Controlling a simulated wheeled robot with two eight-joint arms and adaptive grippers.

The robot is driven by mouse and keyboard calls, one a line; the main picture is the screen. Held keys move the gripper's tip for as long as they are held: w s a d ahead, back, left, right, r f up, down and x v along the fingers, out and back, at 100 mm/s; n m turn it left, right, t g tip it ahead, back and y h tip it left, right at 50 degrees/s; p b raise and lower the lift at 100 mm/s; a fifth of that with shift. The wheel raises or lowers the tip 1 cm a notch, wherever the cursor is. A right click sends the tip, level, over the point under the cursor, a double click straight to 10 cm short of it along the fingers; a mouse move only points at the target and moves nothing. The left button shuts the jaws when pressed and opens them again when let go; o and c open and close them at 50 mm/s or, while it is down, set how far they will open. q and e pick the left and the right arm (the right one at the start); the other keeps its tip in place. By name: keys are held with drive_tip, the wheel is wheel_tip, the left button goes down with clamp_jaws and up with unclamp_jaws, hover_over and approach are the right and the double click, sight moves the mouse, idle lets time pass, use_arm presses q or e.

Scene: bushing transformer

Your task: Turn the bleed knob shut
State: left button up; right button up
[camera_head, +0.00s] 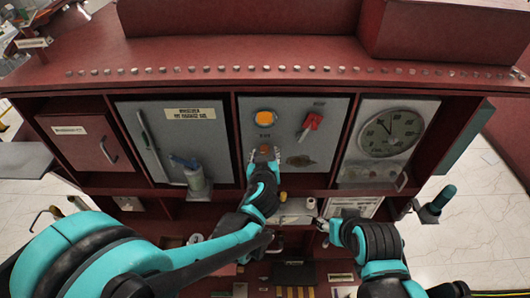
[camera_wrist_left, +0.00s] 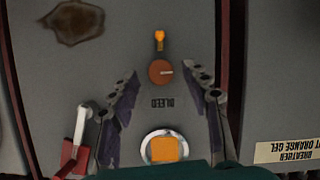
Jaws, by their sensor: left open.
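The bleed knob is a small round orange-brown knob with a pale mark (camera_wrist_left: 160,72) on a grey panel, beside a "BLEED" label (camera_wrist_left: 163,103). It shows small in the head view (camera_head: 265,149), just above my left gripper (camera_head: 264,156). In the left wrist view my left gripper (camera_wrist_left: 164,74) is open, with one finger on each side of the knob and visible gaps to it. I cannot tell how far the fingertips are from the panel. My right gripper (camera_head: 322,224) is low in the head view, away from the knob; its jaws are too small to read.
A square orange button or window in a pale ring (camera_head: 265,118) and a red-handled lever (camera_head: 311,122) share the panel. A gauge (camera_head: 391,133) is to the right. A grey breather door with a canister (camera_head: 194,175) is to the left. A shelf with small items lies below.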

use_arm(q)
drive_tip(key=shift+w+f, duration=0.25)
drive_tip(key=shift+w, duration=0.35)
clamp_jaws()
